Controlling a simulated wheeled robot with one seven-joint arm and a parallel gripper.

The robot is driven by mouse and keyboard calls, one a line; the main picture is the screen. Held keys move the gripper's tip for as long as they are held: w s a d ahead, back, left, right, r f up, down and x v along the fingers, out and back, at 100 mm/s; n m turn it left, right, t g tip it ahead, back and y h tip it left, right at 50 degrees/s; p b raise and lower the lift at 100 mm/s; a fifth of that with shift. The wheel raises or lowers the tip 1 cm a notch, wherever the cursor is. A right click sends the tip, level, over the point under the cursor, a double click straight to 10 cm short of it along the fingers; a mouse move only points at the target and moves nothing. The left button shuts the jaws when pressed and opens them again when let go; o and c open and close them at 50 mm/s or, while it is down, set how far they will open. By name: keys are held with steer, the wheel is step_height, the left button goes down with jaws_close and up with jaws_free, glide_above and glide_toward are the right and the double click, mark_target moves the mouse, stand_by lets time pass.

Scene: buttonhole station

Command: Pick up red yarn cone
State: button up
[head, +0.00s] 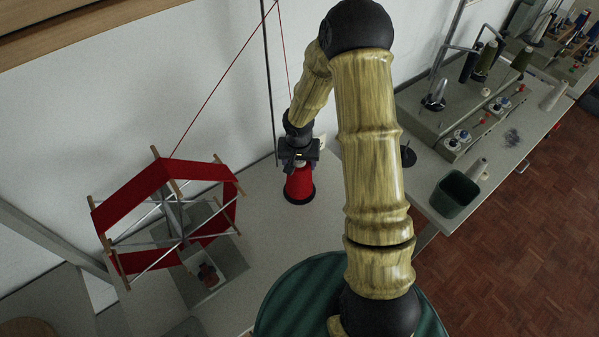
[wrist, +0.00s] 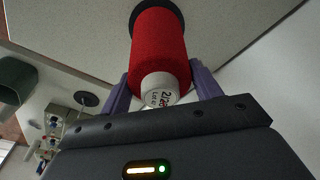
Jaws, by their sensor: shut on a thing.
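The red yarn cone (head: 299,186) stands upright on a black round base on the grey table (head: 275,230). In the wrist view the red cone (wrist: 158,50) shows a white labelled top between my two fingers. My gripper (head: 299,160) is above the cone and shut on its upper part (wrist: 160,88). A thin red thread runs upward above the gripper in the head view. Whether the cone's base touches the table or is slightly raised I cannot tell.
A yarn swift with red yarn (head: 130,192) stands at the left. A thin dark pole (head: 269,90) rises just behind the gripper. At the right are a bench with spools and a dark green bin (head: 454,195). The table in front of the cone is clear.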

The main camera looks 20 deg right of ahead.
step_height(320, 180, up, 18)
steer(key=b, duration=0.1)
steer(key=shift+b, duration=0.35)
stand_by(0.6)
